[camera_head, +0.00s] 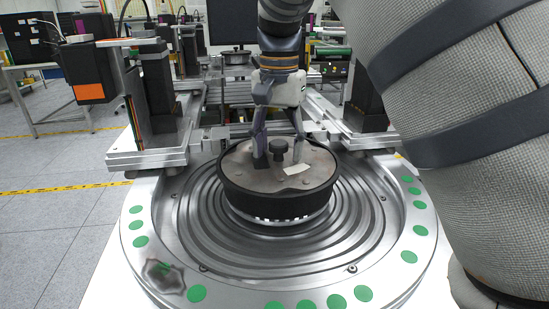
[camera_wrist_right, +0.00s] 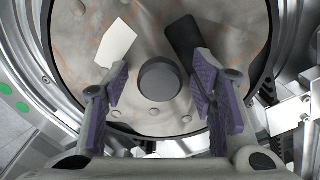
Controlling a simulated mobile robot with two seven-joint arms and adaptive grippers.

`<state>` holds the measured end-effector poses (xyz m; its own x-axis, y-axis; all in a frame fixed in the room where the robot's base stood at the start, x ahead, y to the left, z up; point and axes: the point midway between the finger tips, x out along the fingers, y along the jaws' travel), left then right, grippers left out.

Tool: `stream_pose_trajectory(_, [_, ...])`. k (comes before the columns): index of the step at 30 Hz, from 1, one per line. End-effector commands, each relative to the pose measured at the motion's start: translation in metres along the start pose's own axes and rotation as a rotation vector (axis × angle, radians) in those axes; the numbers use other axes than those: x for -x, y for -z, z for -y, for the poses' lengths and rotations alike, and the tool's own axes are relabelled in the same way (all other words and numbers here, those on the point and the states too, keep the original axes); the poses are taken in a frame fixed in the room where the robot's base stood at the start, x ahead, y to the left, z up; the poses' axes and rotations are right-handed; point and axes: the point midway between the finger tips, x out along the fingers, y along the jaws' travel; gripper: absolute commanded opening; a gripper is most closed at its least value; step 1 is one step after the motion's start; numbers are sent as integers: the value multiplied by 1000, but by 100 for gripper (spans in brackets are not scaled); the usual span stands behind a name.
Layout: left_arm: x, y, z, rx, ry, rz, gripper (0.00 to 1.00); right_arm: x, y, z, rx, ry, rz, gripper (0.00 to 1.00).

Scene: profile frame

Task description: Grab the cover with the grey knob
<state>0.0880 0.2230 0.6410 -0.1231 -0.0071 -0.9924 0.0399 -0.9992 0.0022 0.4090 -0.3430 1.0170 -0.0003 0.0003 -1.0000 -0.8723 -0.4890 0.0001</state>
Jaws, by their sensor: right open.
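The cover (camera_head: 315,178) is a round grey disc with a dark rim, seated on the round metal fixture in the head view. Its dark grey knob (camera_head: 279,147) stands up from its middle. My right gripper (camera_head: 279,158) is above the cover with its fingers pointing down, one on each side of the knob. In the right wrist view the knob (camera_wrist_right: 160,80) lies between the two open purple-padded fingers (camera_wrist_right: 163,100), with a gap on both sides. The cover's face (camera_wrist_right: 150,35) also shows there, with a white label and a dark patch. My left gripper is out of view.
The metal fixture (camera_head: 205,240) has concentric grooves and green dots around its rim. Metal slides with dark blocks (camera_head: 158,92) stand at its back left and back right. My right arm fills the right side of the head view. Floor is clear at left.

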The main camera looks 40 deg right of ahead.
Motion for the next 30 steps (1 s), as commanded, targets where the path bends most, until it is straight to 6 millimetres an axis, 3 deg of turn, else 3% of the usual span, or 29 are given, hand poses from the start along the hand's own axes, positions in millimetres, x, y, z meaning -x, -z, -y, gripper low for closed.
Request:
stream_pose_trajectory(2, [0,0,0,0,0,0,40,0,0,0,0,0,0,47])
stream_pose_trajectory(8, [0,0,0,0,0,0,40,0,0,0,0,0,0,2])
stream_pose_trajectory(9, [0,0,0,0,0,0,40,0,0,0,0,0,0,0])
stream_pose_trajectory(14, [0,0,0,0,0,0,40,2,0,0,0,2,-2,0])
stream_pose_trajectory(30, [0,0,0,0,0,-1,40,40,0,0,0,4,-3,0])
